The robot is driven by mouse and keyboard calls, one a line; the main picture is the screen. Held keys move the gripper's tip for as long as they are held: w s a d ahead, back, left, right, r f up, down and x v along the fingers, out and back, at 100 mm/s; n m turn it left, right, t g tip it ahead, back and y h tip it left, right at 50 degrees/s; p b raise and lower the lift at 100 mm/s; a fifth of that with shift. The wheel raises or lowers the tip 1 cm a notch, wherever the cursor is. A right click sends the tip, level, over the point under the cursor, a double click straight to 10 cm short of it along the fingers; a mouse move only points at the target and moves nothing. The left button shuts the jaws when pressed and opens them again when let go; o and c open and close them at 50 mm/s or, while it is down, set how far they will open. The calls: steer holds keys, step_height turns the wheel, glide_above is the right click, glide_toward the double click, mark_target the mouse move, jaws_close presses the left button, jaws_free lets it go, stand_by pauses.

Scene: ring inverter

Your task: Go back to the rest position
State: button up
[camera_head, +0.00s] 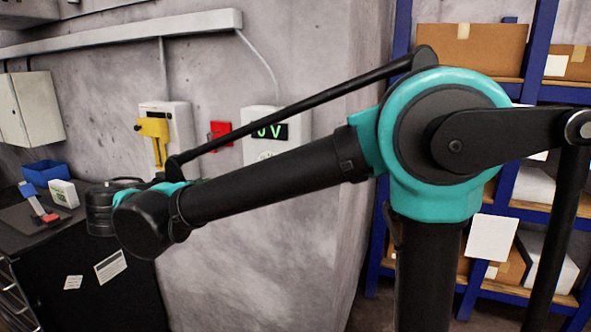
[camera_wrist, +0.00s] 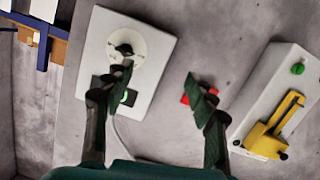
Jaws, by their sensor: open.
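My gripper (camera_wrist: 160,88) is open and empty in the wrist view, its two dark fingers apart in front of the wall. In the head view my arm hides the gripper. A white box (camera_wrist: 150,55) with a round dial (camera_wrist: 124,50) is behind the left finger, which partly covers its green display. In the head view this box (camera_head: 262,152) shows a green display reading 0 V. A second white box (camera_wrist: 290,85) carries a yellow lever (camera_wrist: 275,130) and a green button (camera_wrist: 298,68). The yellow lever also shows in the head view (camera_head: 152,128).
A red item (camera_head: 220,130) is on the wall between the boxes. A dark cabinet (camera_head: 110,290) at left bears a blue bin (camera_head: 45,172) and small items. Blue shelving (camera_head: 400,30) with cardboard boxes (camera_head: 470,45) stands at right, behind my arm. A grey cabinet (camera_head: 35,105) hangs far left.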

steer(key=w+d+f+n+g+y, duration=0.1)
steer(key=w+d+f+g, duration=0.25)
steer(key=d+f, duration=0.75)
steer(key=w+d+f+n+g, duration=0.2)
steer(key=d+f+g, duration=0.35)
steer(key=d, duration=0.95)
steer(key=s+d+f+y, duration=0.3)
steer(key=s+d+f, duration=0.3)
steer(key=f, duration=0.3)
steer(key=s+d+f+y, duration=0.3)
steer(key=s+d+f, duration=0.3)
steer(key=f, duration=0.2)
steer(key=shift+s+d+f+g, duration=0.4)
